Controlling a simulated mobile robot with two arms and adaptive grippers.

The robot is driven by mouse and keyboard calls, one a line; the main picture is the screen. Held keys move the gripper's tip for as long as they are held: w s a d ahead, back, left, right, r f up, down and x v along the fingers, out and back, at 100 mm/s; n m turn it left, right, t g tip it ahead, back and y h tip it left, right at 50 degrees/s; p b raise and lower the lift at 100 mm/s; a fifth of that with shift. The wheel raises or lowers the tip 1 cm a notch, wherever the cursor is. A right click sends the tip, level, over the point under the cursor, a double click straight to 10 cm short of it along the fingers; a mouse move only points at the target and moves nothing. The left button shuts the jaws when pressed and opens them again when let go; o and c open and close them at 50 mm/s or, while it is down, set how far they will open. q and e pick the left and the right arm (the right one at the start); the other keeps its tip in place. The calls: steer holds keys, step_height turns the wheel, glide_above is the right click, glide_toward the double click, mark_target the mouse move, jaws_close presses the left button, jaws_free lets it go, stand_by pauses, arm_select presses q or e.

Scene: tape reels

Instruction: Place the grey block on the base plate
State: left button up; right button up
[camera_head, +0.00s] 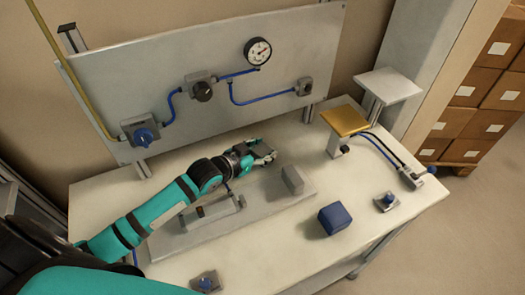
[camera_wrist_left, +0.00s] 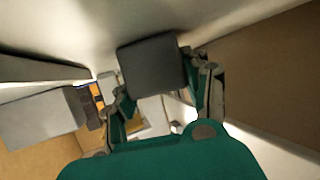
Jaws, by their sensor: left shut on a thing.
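My left gripper (camera_head: 263,153) reaches in from the left above the back edge of the base plate. It is shut on a dark grey block (camera_wrist_left: 152,66), which shows between its fingers in the left wrist view. In the head view the fingers mostly hide this block. The base plate (camera_head: 245,218) is a flat grey slab on the table, partly covered by my arm. A light grey upright block (camera_head: 292,180) stands at its right end, just right of and in front of the gripper. My right gripper is not in view.
A clamp-like fixture (camera_head: 212,208) sits on the plate's left part. A blue cube (camera_head: 335,218) stands right of the plate. A yellow-topped stand (camera_head: 345,121) is at the back right. A panel (camera_head: 215,75) with gauge and blue tubes rises behind. The table front is mostly clear.

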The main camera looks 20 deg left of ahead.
arm_select(q)
steer(key=shift+s, duration=0.15)
steer(key=o, duration=0.8)
steer(key=shift+s+d+f, duration=0.1)
steer(key=o, duration=0.4)
steer(key=shift+f, duration=0.1)
steer(key=shift+o, duration=0.2)
